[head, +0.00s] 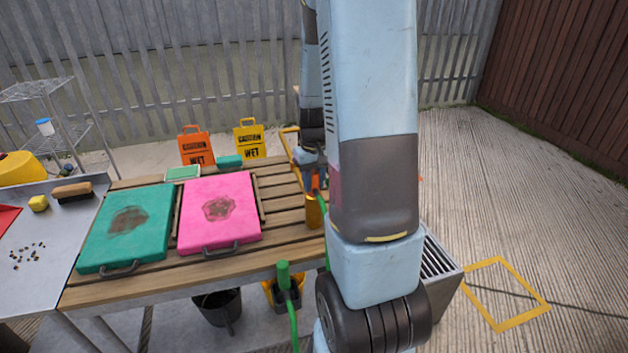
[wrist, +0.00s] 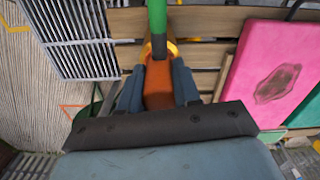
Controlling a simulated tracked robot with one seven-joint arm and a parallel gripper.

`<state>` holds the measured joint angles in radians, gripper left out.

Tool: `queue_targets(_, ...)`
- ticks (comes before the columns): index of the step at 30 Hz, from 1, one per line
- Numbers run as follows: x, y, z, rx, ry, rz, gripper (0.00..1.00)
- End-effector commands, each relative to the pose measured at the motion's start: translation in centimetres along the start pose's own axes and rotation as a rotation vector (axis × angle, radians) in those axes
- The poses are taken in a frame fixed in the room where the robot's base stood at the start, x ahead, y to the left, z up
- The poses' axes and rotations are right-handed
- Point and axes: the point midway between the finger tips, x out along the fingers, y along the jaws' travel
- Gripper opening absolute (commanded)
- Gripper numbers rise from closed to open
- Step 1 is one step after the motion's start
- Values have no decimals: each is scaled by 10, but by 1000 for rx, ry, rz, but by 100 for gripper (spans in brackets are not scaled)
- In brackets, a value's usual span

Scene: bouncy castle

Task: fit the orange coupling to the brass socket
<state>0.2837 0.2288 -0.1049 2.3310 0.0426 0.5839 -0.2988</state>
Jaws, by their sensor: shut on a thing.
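My gripper (wrist: 158,88) is shut on the orange coupling (wrist: 158,80), with one grey-blue finger on each side of it. The green hose (wrist: 157,18) runs from the coupling toward the top of the wrist view. The brass socket (wrist: 172,50) shows only as a curved edge behind the hose and coupling. In the head view the brass socket (head: 313,213) stands at the right end of the slatted table, and the orange coupling (head: 316,183) is just above it. My arm hides part of this area. I cannot tell whether coupling and socket touch.
Pink (head: 220,208) and green (head: 128,225) pads lie on the slatted table (head: 170,277), left of the socket. Orange (head: 195,146) and yellow (head: 250,138) wet-floor signs stand behind. A slatted metal unit (wrist: 72,38) is beside the table. A green-handled item (head: 284,275) stands in front.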

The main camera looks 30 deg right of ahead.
Motion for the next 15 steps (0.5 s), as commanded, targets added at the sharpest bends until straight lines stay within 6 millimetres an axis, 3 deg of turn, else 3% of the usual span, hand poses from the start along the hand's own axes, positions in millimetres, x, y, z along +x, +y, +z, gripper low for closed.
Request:
queue_targets(11,2,0,0,0,0,0,5)
queue_targets(12,2,0,0,0,0,0,33)
queue_targets(15,2,0,0,0,0,0,43)
